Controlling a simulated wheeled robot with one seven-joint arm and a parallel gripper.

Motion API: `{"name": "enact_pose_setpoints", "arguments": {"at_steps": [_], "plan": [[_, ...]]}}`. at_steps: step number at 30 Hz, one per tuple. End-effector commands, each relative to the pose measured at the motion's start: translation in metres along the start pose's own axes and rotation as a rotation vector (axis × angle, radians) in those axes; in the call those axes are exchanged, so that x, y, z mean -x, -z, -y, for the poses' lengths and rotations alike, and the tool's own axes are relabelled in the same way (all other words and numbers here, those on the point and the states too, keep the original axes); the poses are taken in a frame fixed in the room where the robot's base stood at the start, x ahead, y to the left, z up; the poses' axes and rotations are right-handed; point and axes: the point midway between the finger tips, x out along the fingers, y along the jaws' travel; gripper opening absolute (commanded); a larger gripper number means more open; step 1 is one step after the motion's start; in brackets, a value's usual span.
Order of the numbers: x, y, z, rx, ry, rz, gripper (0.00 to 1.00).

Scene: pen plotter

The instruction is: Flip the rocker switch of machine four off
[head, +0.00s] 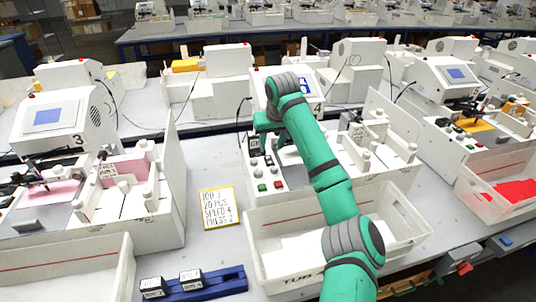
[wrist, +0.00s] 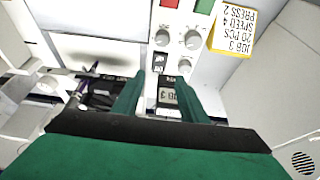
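Machine four (head: 305,88) is the white plotter with a blue screen at the middle of the head view, partly hidden by my arm. Its front panel (head: 268,170) carries red and green buttons and several knobs. In the wrist view the panel shows upside down, with a knob (wrist: 193,39) and the red button (wrist: 169,3). A small dark part (wrist: 160,62) beside the knobs may be the rocker switch; its position is unreadable. My gripper (wrist: 163,80) is open over the panel's far end.
A yellow-edged job card (head: 218,207) lies left of machine four. A white bin (head: 262,225) stands in front of it, under my arm. Machine three (head: 55,118) is to the left. A blue rack (head: 205,284) with labelled blocks sits at the front.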

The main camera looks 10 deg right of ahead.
Motion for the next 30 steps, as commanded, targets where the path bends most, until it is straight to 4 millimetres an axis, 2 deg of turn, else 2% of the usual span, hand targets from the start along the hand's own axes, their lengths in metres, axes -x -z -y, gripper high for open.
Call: {"name": "enact_pose_setpoints", "arguments": {"at_steps": [6, 12, 18, 27, 30], "plan": [[-0.040, -0.002, -0.004, -0.004, -0.001, 0.004, 0.39], [-0.068, -0.001, 0.001, 0.000, 0.001, 0.002, 0.39], [-0.082, 0.000, 0.003, 0.002, 0.002, 0.001, 0.39], [-0.083, 0.000, 0.001, 0.001, 0.001, 0.000, 0.39], [-0.083, 0.000, 0.001, 0.001, 0.001, 0.000, 0.15]]}}
